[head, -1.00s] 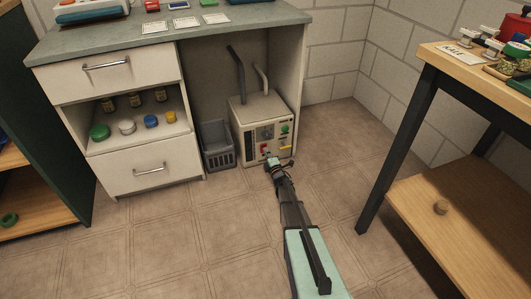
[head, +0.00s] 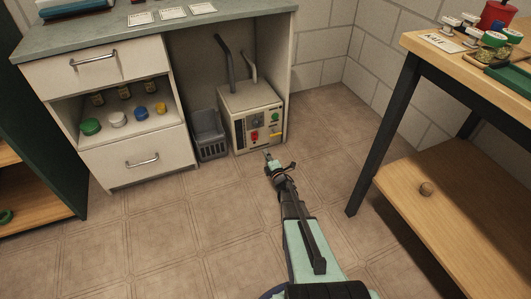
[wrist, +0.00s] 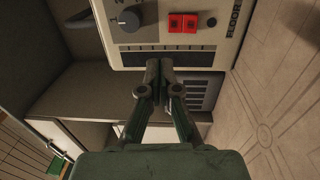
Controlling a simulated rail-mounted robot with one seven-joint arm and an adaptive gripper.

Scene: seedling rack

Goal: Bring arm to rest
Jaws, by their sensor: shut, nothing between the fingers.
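My gripper (head: 267,156) is in front of the beige control box on the floor, at the end of my outstretched arm. In the wrist view my gripper (wrist: 159,64) has its fingers together with nothing between them. The beige box (head: 235,101) stands under the bench and has a knob, a red switch and a green button on its front. Close up in the wrist view, the box (wrist: 203,49) shows a dark knob and a red two-part switch. The fingertips overlap the lower panel in that picture, but a gap shows in the head view.
A grey basket (head: 209,134) stands left of the box. The white drawer cabinet (head: 130,143) with jars on its shelf is farther left. A wooden table (head: 436,48) with a dark leg stands at the right. The tiled floor (head: 190,225) between is clear.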

